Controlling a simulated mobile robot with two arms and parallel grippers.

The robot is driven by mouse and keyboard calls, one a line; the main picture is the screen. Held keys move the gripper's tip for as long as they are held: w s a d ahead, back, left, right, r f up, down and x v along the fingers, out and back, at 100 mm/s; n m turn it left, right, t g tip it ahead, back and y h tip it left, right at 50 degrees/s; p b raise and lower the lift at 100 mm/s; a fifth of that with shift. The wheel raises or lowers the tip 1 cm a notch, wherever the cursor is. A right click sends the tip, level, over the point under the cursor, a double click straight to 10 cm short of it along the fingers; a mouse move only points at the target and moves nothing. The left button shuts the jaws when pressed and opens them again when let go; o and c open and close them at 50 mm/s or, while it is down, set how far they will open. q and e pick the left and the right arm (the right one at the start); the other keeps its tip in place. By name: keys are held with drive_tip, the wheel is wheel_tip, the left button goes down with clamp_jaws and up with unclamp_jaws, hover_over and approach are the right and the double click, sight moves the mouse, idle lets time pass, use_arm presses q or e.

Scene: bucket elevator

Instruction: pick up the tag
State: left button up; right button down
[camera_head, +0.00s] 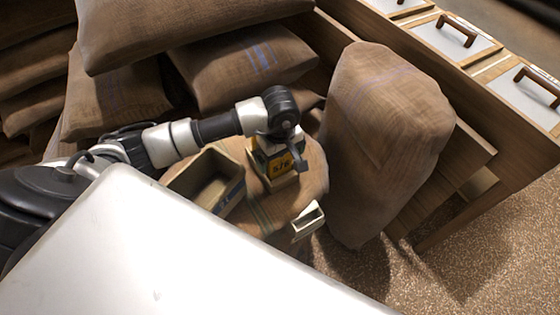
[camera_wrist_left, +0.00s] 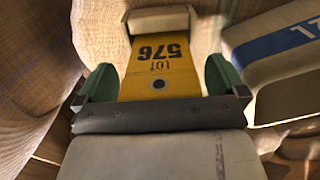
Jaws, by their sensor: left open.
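The yellow tag (camera_head: 281,165) carries dark print and stands by a small cream block on a round sack top in the head view. In the left wrist view the tag (camera_wrist_left: 160,62) reads "LOT 576" upside down and has a dark hole near its lower end. A cream block (camera_wrist_left: 158,18) is at its far end. My left gripper (camera_wrist_left: 161,80) is open, with one green-padded finger on each side of the tag. In the head view the left gripper (camera_head: 285,150) is just above the tag and partly hides it. I cannot tell whether the pads touch it. My right gripper is not in view.
An open box (camera_head: 183,178) with a blue stripe stands left of the tag. A small slotted cream block (camera_head: 308,220) sits to its front right. A tall full sack (camera_head: 385,130) stands close on the right. More sacks (camera_head: 240,65) are piled behind. Wooden drawers (camera_head: 455,38) line the upper right.

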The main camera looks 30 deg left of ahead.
use_arm(q)
drive_tip(key=c, duration=0.9)
drive_tip(key=shift+r, duration=0.15)
